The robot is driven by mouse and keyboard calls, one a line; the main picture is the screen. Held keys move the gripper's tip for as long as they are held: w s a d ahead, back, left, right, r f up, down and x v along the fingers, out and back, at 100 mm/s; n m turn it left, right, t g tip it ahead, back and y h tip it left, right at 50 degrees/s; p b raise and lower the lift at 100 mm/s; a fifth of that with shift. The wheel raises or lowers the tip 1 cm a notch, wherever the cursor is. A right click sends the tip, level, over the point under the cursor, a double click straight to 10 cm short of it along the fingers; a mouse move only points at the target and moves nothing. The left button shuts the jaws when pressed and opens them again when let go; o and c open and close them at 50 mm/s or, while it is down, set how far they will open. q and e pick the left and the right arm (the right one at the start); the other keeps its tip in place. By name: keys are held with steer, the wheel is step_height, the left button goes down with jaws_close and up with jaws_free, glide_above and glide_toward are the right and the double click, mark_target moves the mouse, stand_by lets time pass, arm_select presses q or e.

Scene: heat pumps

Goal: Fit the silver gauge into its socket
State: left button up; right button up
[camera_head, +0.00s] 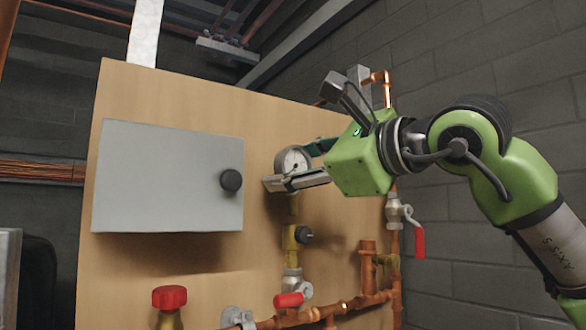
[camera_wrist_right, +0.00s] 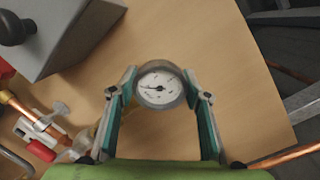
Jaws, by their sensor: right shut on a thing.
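The silver gauge (camera_head: 293,161) is a round dial with a white face and a metal rim. My right gripper (camera_head: 297,178) is shut on it, with the fingers on both sides of its body. In the right wrist view the gauge (camera_wrist_right: 160,85) sits between the two fingertips, its face toward the camera. In the head view the gauge is just above the top of a vertical brass pipe fitting (camera_head: 293,206) on the wooden board. The fingers hide the gauge's lower end, so I cannot tell whether it touches the fitting. My left gripper is not in view.
A grey box (camera_head: 165,180) with a black knob (camera_head: 231,180) is on the wooden board (camera_head: 120,85) left of the gauge. Below are copper pipes (camera_head: 330,311), red-handled valves (camera_head: 289,299) and a red knob (camera_head: 169,297). Another red-handled valve (camera_head: 419,240) is at right.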

mark_target(299, 192)
steer(key=shift+s+r, duration=0.1)
steer(key=shift+s, duration=0.1)
steer(key=shift+w, duration=0.35)
stand_by(0.4)
steer(key=shift+s, duration=0.1)
steer(key=shift+f+b, duration=2.05)
stand_by(2.2)
steer(key=o, duration=1.7)
steer(key=shift+d, duration=0.1)
